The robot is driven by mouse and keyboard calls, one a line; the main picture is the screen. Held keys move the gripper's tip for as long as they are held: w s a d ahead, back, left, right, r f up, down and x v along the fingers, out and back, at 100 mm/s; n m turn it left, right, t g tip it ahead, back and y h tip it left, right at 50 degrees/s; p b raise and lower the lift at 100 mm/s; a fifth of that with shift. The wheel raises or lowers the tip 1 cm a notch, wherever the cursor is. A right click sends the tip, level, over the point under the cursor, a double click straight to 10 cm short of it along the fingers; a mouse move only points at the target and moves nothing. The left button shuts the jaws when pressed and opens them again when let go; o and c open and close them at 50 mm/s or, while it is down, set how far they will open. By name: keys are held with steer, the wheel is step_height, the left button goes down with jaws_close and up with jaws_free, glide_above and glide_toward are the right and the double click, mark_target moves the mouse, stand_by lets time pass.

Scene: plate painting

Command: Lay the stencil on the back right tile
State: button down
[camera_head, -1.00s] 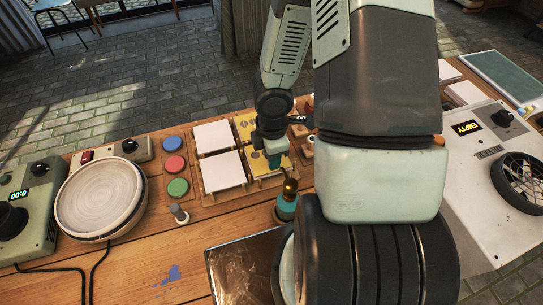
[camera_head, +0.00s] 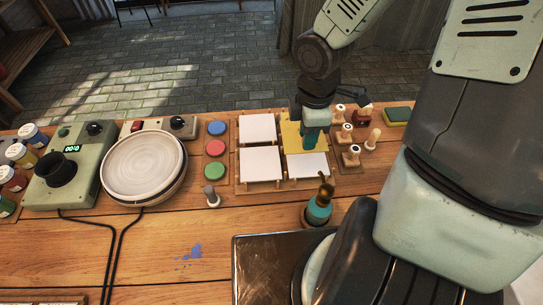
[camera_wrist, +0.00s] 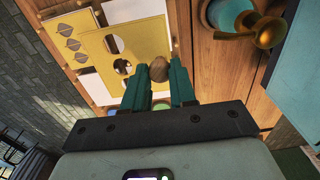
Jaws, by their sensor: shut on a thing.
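My gripper (camera_head: 309,147) is shut on the round wooden knob (camera_wrist: 158,70) of a yellow stencil (camera_head: 291,132). In the wrist view the stencil (camera_wrist: 133,50) has round cut-outs and lies just below my fingers. The front right tile (camera_head: 307,166) is white and visible.
White tiles fill the back left (camera_head: 257,128) and front left (camera_head: 260,165) places. Wooden stamps (camera_head: 351,155) stand close to the right of the rack. Coloured pads (camera_head: 215,147) are on the left. A teal pot (camera_head: 319,207) stands in front.

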steer(key=a, duration=1.1)
steer(key=shift+s+d+f, duration=0.1)
steer(key=shift+s+f, duration=0.05)
steer(key=shift+f, duration=4.8)
steer(key=c, duration=1.4)
jaws_free()
steer(key=shift+f, duration=0.15)
steer(key=o, duration=0.5)
step_height(320, 180, up, 12)
steer(key=shift+r, duration=0.2)
